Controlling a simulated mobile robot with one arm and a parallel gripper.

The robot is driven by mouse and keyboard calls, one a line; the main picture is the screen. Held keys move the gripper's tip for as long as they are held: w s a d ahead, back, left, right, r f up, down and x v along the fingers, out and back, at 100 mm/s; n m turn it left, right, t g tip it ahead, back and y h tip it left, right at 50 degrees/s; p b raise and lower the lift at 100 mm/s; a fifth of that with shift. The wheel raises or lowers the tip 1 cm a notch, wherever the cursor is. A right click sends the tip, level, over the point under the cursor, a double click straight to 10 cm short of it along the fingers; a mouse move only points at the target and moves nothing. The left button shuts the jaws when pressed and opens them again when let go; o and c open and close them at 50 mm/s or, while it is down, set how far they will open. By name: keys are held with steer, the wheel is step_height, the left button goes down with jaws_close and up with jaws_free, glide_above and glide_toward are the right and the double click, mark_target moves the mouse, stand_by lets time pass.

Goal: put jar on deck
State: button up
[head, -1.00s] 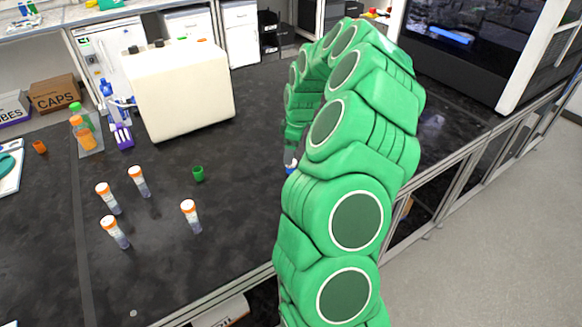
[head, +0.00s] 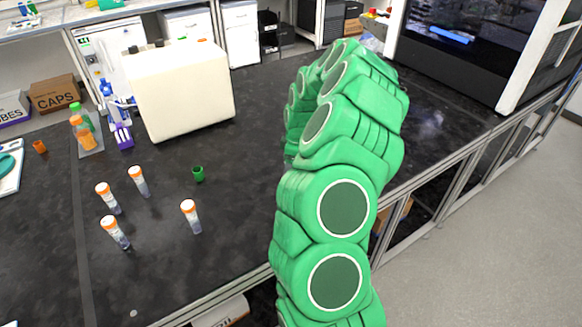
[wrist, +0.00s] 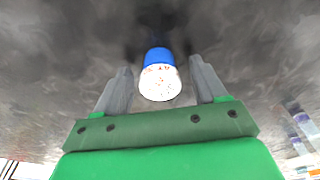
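A small jar (wrist: 160,80) with a blue part and a speckled white end shows in the wrist view. It lies between the two grey fingers of my gripper (wrist: 161,66) in the picture, with a narrow gap on each side. The fingers are apart and do not visibly grip it. In the head view my green arm hides the gripper and the jar. A large white machine with a dark front opening (head: 470,42) stands at the upper right; I cannot tell whether the deck is inside it.
The dark bench (head: 255,215) holds several orange-capped tubes (head: 191,217), a green cap (head: 198,174) and a cream box-shaped instrument (head: 182,92). Bottles (head: 82,135) stand at the left, near a caps carton (head: 55,94). Bench between the instrument and my arm is mostly clear.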

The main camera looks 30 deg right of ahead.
steer(key=c, duration=1.1)
steer(key=shift+r, duration=0.1)
steer(key=shift+r, duration=0.3)
step_height(320, 180, up, 3)
steer(key=shift+s+f, duration=0.1)
steer(key=shift+s, duration=0.05)
steer(key=s+a+r, duration=0.5)
steer(key=s+r, duration=0.4)
steer(key=s, duration=0.3)
steer(key=shift+s+a+r, duration=0.2)
steer(key=shift+s+a, duration=0.05)
steer(key=shift+a, duration=0.15)
